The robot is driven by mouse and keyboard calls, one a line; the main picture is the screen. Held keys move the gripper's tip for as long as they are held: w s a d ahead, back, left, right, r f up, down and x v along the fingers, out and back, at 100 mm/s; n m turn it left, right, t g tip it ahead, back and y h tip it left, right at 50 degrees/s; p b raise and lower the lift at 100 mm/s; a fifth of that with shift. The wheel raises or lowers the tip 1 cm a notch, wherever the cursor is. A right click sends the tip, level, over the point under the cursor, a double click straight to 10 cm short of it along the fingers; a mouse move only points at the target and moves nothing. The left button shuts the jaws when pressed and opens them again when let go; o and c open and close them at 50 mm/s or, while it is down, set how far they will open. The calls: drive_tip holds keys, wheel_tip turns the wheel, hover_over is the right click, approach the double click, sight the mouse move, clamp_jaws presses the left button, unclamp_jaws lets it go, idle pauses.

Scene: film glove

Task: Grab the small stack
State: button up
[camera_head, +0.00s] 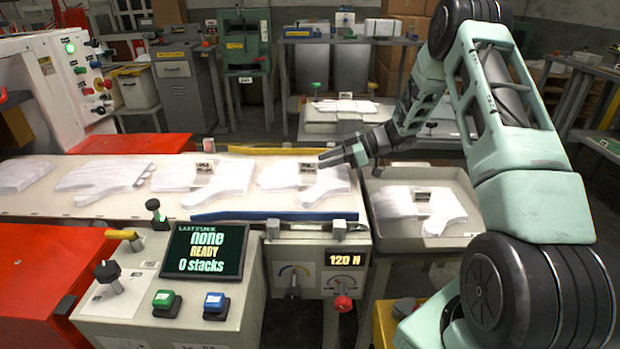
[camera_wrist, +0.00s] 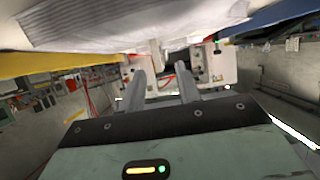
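Several flat white glove stacks lie in a row on the white belt. The right-end stack (camera_head: 325,188) carries a small dark-printed tag (camera_head: 307,169); the one left of it (camera_head: 225,183) has a tag too. Further left lie two more pale stacks (camera_head: 103,177) (camera_head: 24,174). I cannot tell which is the small stack. My gripper (camera_head: 335,157) is above the right end of the belt, close to the right-end stack, pointing left. In the wrist view my gripper (camera_wrist: 161,85) has its fingers apart, and no glove is clamped between them. A layered white stack (camera_wrist: 130,20) fills the top there.
A pale tray (camera_head: 455,238) at the right holds another tagged white stack (camera_head: 415,201). A blue rail (camera_head: 270,215) and a yellow rail (camera_head: 265,151) edge the belt. A control panel with a screen (camera_head: 206,251) reading "none, READY, 0 stacks" stands in front.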

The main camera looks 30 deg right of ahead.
sight(310, 174)
drive_tip(key=shift+x, duration=2.8)
drive_tip(key=shift+d+f, duration=0.1)
drive_tip(key=shift+f, duration=0.05)
clamp_jaws()
